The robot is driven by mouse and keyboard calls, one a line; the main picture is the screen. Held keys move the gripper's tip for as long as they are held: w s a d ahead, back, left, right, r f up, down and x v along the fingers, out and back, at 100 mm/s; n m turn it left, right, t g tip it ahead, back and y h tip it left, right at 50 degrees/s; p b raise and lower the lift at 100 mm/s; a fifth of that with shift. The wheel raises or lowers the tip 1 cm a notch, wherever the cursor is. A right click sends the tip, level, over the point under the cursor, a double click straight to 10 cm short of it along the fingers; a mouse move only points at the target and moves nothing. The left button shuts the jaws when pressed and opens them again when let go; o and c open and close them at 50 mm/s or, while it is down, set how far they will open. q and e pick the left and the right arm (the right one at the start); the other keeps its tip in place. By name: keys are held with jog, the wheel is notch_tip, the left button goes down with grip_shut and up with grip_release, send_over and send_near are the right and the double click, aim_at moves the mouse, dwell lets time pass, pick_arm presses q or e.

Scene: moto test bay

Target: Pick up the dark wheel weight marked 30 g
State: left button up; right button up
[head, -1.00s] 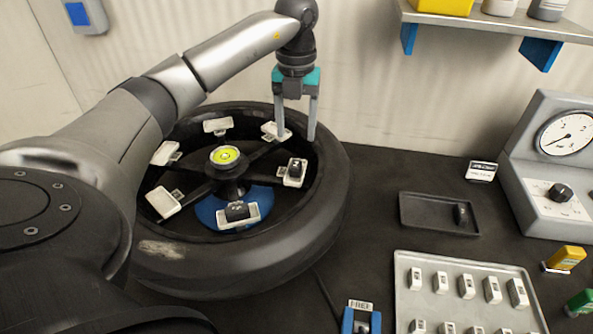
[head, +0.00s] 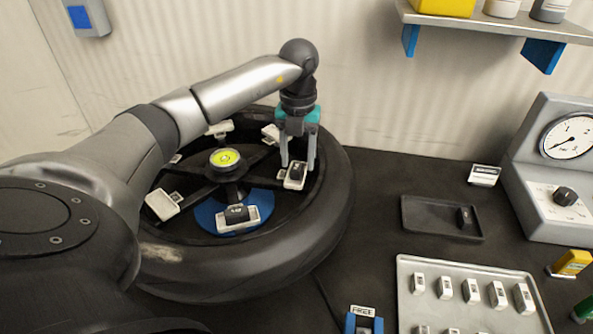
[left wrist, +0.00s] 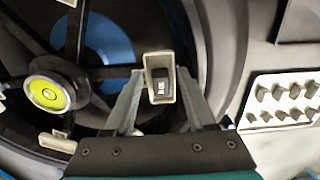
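A dark wheel weight (head: 296,169) sits in a white holder on the right spoke of the wheel (head: 335,215). It also shows in the left wrist view (left wrist: 160,86), with a small pale mark too blurred to read. My left gripper (head: 298,165) is open, its fingers pointing down on either side of this holder. In the left wrist view the weight lies between the fingers, which look apart from it. A second dark weight (head: 237,213) sits in the front holder. A third (head: 464,217) lies in the dark tray (head: 420,220). My right gripper is out of view.
A green-yellow bubble level (head: 225,158) sits at the hub, with several white holders around it. The wheel rim surrounds the gripper. A grey tray (head: 402,290) of pale weights, a blue stand (head: 362,322) marked FREE and a dial gauge box (head: 545,200) stand right.

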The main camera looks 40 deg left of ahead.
pick_arm(q)
grip_shut()
dwell(0.4)
jog(key=shift+r, duration=0.15)
